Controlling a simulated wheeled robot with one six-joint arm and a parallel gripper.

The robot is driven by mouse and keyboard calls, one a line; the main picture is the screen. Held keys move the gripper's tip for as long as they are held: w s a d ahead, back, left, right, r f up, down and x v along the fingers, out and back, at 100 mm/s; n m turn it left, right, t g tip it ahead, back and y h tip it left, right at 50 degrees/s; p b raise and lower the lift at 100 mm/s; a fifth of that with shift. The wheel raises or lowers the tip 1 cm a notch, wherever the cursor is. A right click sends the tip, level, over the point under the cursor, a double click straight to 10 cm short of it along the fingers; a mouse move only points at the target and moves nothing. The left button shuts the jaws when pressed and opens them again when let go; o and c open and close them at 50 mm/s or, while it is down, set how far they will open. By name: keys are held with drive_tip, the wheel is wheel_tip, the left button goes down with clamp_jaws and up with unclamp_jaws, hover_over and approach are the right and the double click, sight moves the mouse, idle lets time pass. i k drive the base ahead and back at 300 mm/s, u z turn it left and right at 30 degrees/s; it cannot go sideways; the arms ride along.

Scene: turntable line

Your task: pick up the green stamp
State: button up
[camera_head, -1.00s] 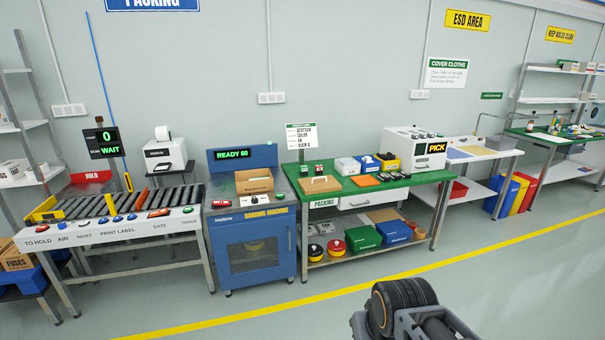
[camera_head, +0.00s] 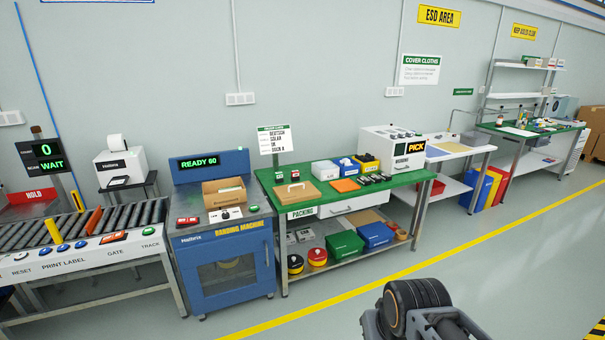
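Two small stamp-like items stand at the back left of the green-topped packing table (camera_head: 268,186). One (camera_head: 279,176) shows some green and the other (camera_head: 294,175) is dark with a light part. They are too small for me to tell for sure which is the green stamp. Part of my own arm shows at the bottom right, well in front of the table and apart from it. My gripper's fingers are not in view.
A blue banding machine (camera_head: 222,270) with an open carton (camera_head: 224,192) stands left of the table. A brown flat box (camera_head: 297,194), an orange pad (camera_head: 345,185) and several bins share the tabletop. The floor (camera_head: 330,310) in front is clear, crossed by a yellow line.

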sight(279, 176)
drive_tip(key=z, duration=0.4)
drive_tip(key=i, duration=1.95)
drive_tip(key=u, duration=0.6)
drive_tip(key=i, duration=1.6)
drive_tip(key=u, duration=0.85)
